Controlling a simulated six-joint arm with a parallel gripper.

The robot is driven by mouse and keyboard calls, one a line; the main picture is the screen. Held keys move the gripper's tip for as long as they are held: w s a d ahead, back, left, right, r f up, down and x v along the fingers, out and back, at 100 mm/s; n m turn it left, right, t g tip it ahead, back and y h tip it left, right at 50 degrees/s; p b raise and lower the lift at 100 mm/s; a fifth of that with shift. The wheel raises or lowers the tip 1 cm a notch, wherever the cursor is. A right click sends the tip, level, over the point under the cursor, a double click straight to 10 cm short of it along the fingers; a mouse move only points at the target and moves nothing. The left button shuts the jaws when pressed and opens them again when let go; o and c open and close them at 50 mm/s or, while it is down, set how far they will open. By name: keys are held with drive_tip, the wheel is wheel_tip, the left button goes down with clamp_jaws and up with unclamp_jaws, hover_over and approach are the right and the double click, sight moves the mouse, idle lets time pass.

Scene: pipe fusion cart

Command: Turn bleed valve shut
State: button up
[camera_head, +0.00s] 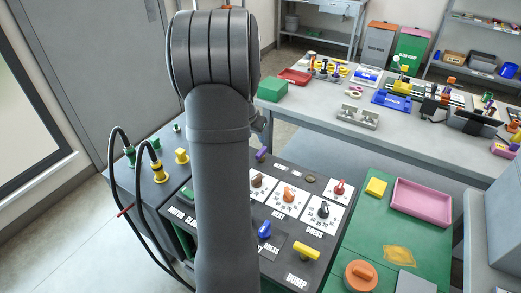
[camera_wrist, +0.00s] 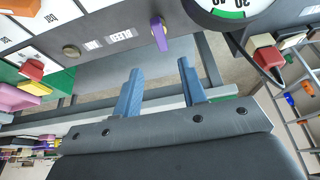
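A purple lever handle (camera_wrist: 159,33) stands out from the panel at the top middle of the wrist view. A small white label beside it is too unclear to read surely; I take this lever to be the bleed valve. The purple handle also shows at the panel's far edge in the head view (camera_head: 261,154), just right of my arm. My gripper (camera_wrist: 159,66) is open and empty, with two blue fingers. In the wrist view the handle lies just beyond the gap between the fingertips, apparently apart from them. In the head view my arm hides the gripper.
The panel (camera_head: 274,252) also carries a blue knob (camera_head: 265,229), a yellow lever (camera_head: 307,254) and several dial knobs. A round gauge (camera_wrist: 228,8) sits close to the purple handle. Black hoses (camera_head: 122,160) arch at the left. A pink tray (camera_head: 421,202) lies at the right.

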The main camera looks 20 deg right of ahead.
drive_tip(key=x, duration=1.1)
clamp_jaws()
